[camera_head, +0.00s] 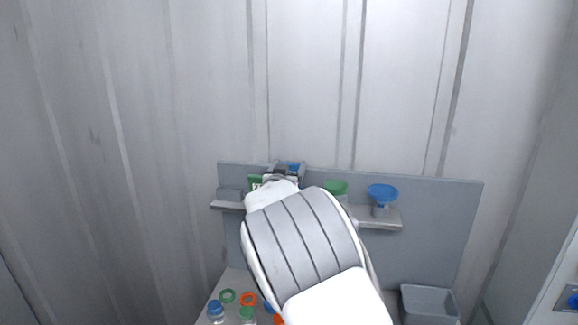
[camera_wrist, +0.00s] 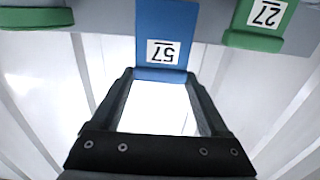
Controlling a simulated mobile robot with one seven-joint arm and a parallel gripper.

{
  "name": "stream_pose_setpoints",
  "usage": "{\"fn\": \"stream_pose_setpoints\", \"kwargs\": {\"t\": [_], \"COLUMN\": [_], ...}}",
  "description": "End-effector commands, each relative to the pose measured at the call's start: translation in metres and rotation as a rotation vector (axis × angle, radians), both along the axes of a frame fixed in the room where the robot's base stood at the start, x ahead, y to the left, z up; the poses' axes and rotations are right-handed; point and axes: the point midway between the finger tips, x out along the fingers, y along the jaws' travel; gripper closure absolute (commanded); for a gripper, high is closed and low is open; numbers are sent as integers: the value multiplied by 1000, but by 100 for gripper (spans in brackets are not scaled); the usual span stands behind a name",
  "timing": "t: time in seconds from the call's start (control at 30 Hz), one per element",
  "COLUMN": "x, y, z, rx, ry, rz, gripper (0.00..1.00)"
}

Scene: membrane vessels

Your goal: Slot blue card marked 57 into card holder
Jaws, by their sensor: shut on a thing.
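The blue card marked 57 (camera_wrist: 165,35) is between the fingertips of my gripper (camera_wrist: 160,76), which is shut on its near edge. The number reads upside down in the wrist view. A bit of blue (camera_head: 294,167) shows in the head view above the back shelf, at my gripper (camera_head: 284,176). A green card marked 27 (camera_wrist: 262,18) is beside it, to the right in the wrist view, apart from my fingers.
My arm hides the middle of the shelf (camera_head: 388,219). A green funnel (camera_head: 335,187) and a blue funnel (camera_head: 382,192) stand to the right on it. A grey bin (camera_head: 430,303) is at lower right. Bottles (camera_head: 215,311) and rings (camera_head: 248,299) lie at lower left.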

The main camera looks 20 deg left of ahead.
Motion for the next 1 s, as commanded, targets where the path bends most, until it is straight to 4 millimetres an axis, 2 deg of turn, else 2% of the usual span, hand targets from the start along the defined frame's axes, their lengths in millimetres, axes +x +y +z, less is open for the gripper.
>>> {"fn": "stream_pose_setpoints", "kwargs": {"t": [0.6, 1.0], "x": [0, 0], "y": [0, 0], "z": [-40, -47], "rx": [-1, 0], "ry": [1, 0], "rz": [0, 0], "gripper": [75, 75]}}
